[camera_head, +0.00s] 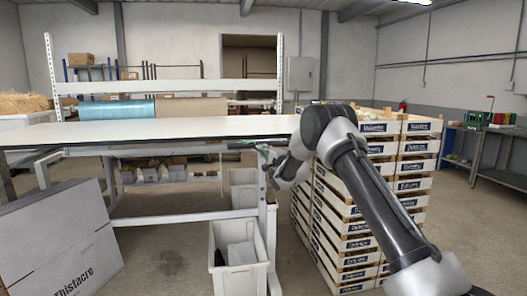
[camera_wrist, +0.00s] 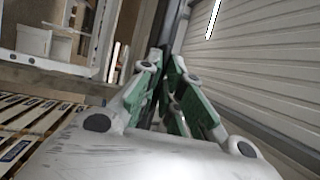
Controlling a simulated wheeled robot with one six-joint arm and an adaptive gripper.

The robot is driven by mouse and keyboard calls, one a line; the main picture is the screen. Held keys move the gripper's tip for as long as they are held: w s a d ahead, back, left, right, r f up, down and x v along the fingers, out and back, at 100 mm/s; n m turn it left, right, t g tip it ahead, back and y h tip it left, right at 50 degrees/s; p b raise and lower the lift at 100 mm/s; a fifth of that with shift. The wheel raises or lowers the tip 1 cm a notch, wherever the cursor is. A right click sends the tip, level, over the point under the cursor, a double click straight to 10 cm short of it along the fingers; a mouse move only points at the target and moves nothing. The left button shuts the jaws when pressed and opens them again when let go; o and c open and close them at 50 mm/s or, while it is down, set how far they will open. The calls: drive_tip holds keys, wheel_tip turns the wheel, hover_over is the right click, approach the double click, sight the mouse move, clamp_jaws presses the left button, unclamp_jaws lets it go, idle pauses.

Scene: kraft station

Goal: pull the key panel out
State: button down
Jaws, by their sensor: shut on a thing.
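My gripper (camera_head: 266,154) is at the right end of the white-topped workbench (camera_head: 200,126), just under the tabletop. A small dark part, which looks like the key panel (camera_head: 241,144), sits under the bench edge just left of the fingers. In the wrist view my gripper (camera_wrist: 166,65) has its green-padded fingers drawn close together around something narrow and dark. The fingers hide most of what they hold, so the panel's shape and how far out it is cannot be told.
Stacked wooden crates (camera_head: 350,220) stand close on the right, beside my arm. A light bin (camera_head: 238,258) stands below the bench end. A large cardboard box (camera_head: 58,245) leans at the left front. The floor between box and bin is clear.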

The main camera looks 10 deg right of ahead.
drive_tip(key=c, duration=1.6)
unclamp_jaws()
drive_tip(key=v, duration=1.2)
